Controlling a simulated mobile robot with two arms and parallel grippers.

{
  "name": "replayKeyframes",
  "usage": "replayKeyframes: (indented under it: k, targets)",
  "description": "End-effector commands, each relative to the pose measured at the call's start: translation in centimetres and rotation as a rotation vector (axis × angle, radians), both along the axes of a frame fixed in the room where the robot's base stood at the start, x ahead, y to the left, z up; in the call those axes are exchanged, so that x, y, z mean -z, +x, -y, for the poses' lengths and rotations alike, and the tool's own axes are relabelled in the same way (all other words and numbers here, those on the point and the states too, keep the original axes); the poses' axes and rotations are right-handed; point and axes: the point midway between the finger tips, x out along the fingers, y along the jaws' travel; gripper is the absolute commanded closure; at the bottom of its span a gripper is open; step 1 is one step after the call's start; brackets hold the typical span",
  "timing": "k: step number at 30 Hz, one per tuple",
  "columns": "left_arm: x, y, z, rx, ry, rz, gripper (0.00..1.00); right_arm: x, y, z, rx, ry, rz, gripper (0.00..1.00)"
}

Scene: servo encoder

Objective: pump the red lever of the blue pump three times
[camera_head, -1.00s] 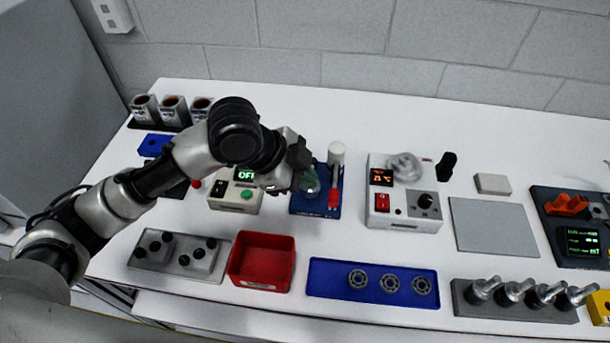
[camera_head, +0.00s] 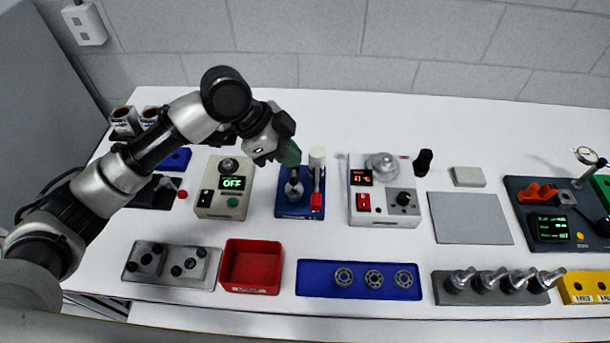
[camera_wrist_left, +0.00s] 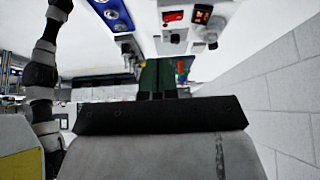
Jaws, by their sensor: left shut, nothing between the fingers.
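The blue pump (camera_head: 291,210) stands on the table near the middle in the head view. A dark knob-shaped part and a white cylinder (camera_head: 317,157) rise from its base. The red lever (camera_head: 317,201) is at its right side, its red end low toward the front. My left gripper (camera_head: 290,153), with green fingers, is raised behind and slightly left of the pump, apart from the lever. It is shut and empty. Its green fingers (camera_wrist_left: 158,76) show close together in the left wrist view. My right gripper does not show.
A beige box with an OFF display (camera_head: 224,187) stands left of the pump, and a white box with a red switch (camera_head: 384,190) stands right. In front are a red bin (camera_head: 251,267) and a blue tray with rings (camera_head: 359,280). The wall (camera_head: 440,65) rises behind.

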Motion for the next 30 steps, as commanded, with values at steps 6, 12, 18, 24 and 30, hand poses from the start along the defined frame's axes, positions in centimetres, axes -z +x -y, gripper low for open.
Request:
replayKeyframes:
  k: [6, 12, 18, 24, 30]
  targets:
    - [2.6, -0.1, 2.0, 0.001, -0.001, -0.007, 1.0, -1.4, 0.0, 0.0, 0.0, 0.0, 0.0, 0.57]
    - [6.2, -0.1, 4.5, 0.002, -0.001, -0.006, 1.0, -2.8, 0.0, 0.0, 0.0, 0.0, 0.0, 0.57]
    - [9.5, -0.1, 4.9, -0.002, 0.002, -0.004, 1.0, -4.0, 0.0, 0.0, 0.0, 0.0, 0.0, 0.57]
    - [11.4, 0.0, 4.6, -0.001, 0.0, -0.001, 1.0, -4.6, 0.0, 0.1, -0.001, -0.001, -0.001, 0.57]
    - [11.8, 0.0, 4.5, 0.0, 0.0, 0.001, 1.0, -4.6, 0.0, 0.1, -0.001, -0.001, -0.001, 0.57]
